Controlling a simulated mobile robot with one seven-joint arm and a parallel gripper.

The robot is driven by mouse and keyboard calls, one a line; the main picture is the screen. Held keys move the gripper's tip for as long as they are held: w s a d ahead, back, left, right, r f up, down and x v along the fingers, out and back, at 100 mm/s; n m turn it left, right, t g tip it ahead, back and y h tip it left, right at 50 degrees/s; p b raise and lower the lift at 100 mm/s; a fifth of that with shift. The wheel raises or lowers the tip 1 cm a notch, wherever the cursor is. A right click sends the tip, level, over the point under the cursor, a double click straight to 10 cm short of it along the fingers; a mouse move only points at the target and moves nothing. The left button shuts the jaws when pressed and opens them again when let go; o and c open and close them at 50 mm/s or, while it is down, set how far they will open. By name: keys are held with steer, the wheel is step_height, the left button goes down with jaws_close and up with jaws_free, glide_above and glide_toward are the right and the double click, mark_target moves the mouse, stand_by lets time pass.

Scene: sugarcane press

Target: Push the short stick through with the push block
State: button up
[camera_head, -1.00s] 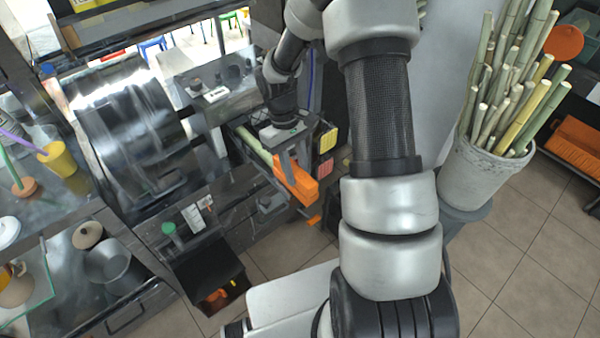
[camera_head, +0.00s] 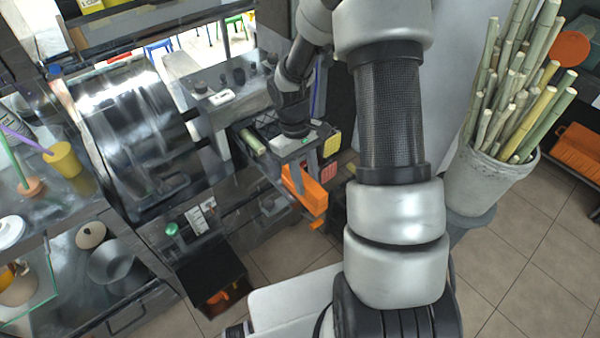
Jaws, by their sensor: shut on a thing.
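The push block (camera_head: 308,190) is orange and sits in my gripper (camera_head: 304,170), at the near right end of the dark feed tray (camera_head: 262,166). My gripper is shut on it and points down, with its fingers partly hidden against the block. The short stick (camera_head: 253,142) is pale green and lies in the tray, to the left of my gripper. Its near end is hidden behind the gripper, so I cannot tell whether the block touches it. The press (camera_head: 140,130), with its shiny dark drum housing, stands to the left of the tray.
Yellow and red pads (camera_head: 331,146) stand just right of my gripper. A grey bucket (camera_head: 492,178) of tall canes stands at the right. A counter with a yellow cup (camera_head: 63,160) and a grey pot (camera_head: 110,264) is at the left. Tiled floor shows below.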

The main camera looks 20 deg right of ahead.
steer(key=shift+s+d+r, duration=0.1)
steer(key=shift+s+r, duration=0.05)
steer(key=shift+s, duration=0.15)
steer(key=s+r+p, duration=0.1)
steer(key=r+p, duration=0.1)
steer(key=r, duration=0.1)
steer(key=s+r+p, duration=0.1)
steer(key=r+p, duration=0.1)
steer(key=r, duration=0.1)
steer(key=d+r+p, duration=0.1)
steer(key=r+p, duration=0.1)
steer(key=p, duration=0.1)
steer(key=shift+s+r, duration=0.4)
stand_by(1.5)
